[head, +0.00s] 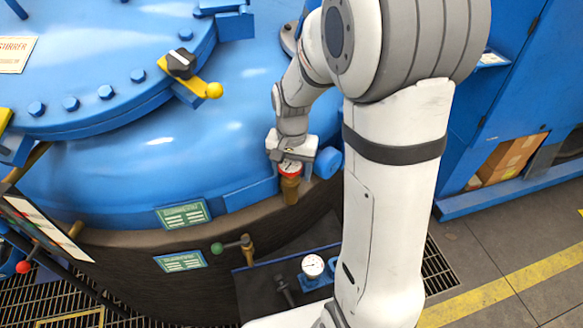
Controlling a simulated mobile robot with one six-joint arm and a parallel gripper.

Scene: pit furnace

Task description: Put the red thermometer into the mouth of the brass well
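The red thermometer (290,169), a round red-rimmed dial with a pale face, is at the curved furnace edge, in the middle of the head view. It sits directly above the brass well (290,190), a short brass-coloured tube on the rim, and the two overlap in this view. The thermometer's stem is not visible, so I cannot tell how deep it is in the well's mouth. My gripper (289,160) points down right at the dial, with its fingers close around or just above it. I cannot tell whether the fingers grip it.
A white dial gauge (312,265) stands on a dark ledge below, beside a brass valve with a green knob (217,248). The blue furnace lid (110,70) with bolts and a yellow lever (190,77) lies to the left. A blue cylinder (328,162) is close right of my gripper.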

